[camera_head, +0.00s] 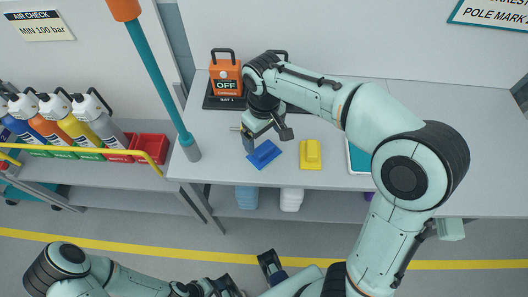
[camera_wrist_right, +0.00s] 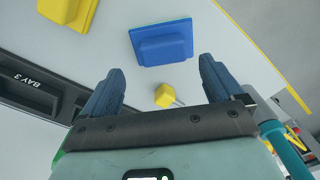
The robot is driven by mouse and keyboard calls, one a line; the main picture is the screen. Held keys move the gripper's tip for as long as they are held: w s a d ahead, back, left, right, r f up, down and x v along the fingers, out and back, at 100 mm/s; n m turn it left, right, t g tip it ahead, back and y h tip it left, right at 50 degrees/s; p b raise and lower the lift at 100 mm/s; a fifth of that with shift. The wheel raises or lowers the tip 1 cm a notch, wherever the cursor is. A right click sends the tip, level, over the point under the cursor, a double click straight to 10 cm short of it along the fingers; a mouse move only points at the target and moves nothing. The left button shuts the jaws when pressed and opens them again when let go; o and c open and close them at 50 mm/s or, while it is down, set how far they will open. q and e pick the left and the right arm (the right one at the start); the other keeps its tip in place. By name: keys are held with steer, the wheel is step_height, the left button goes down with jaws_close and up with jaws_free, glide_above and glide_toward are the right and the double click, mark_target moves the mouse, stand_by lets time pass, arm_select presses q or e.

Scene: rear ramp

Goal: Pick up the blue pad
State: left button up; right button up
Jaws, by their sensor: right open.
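The blue pad (camera_head: 264,155) lies flat on the grey worktop near its front edge, a raised block on its top. In the right wrist view the blue pad (camera_wrist_right: 162,42) lies beyond my fingertips, apart from them. My right gripper (camera_head: 266,133) is above and just behind the pad; in the right wrist view its jaws (camera_wrist_right: 160,68) are open and empty. My left gripper (camera_head: 222,286) is low at the bottom edge, partly cut off, away from the worktop; its jaw opening is unclear.
A yellow pad (camera_head: 311,155) lies right of the blue one. A small yellow block with a metal pin (camera_wrist_right: 165,95) is near my right fingers. An orange lockout box (camera_head: 226,75) stands behind. A teal post (camera_head: 160,75) rises at left, beside several bottles.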

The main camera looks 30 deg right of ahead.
mark_target(264, 148)
steer(key=f, duration=0.2)
steer(key=s+f, duration=0.1)
steer(key=f, duration=0.1)
steer(key=shift+a+b, duration=0.2)
steer(key=shift+b, duration=0.15)
steer(key=shift+w+f, duration=0.1)
steer(key=shift+f, duration=0.35)
steer(key=c, duration=0.7)
steer(key=shift+o, duration=0.2)
steer(key=shift+r, duration=0.2)
